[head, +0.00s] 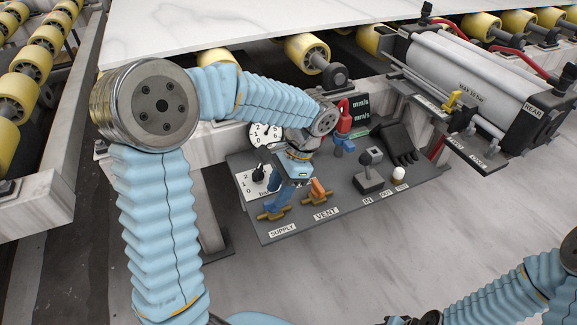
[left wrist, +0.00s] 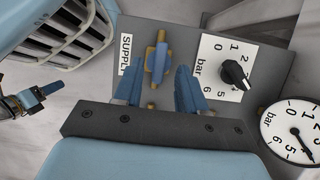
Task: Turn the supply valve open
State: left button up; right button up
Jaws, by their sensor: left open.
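The supply valve (head: 272,214) has a brass body and a blue handle, beside the SUPPLY label on the dark panel. In the left wrist view its blue handle (left wrist: 158,65) appears in line with the brass body. My left gripper (head: 280,197) is over this valve. Its two blue fingers (left wrist: 159,76) are spread and empty, one on either side of the handle in that view; contact cannot be told. In the head view the gripper partly covers the valve. What seems to be my right gripper (left wrist: 38,97) shows small at the left of the wrist view.
The orange-handled vent valve (head: 318,194) stands close to the right of my left gripper. A black knob (head: 258,174) on a bar scale and a round gauge (head: 266,135) lie behind. A lever block (head: 370,170) is farther right. A pale slab (head: 250,28) overhangs at the back.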

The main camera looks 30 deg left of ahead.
pick_arm(q)
jog(key=v, duration=1.1)
jog(key=shift+r+p, duration=0.2)
jog(key=shift+p, duration=0.2)
pick_arm(e)
jog(key=shift+r, duration=0.45)
pick_arm(q)
jog(key=shift+d, duration=0.1)
pick_arm(e)
jog(key=shift+s, duration=0.1)
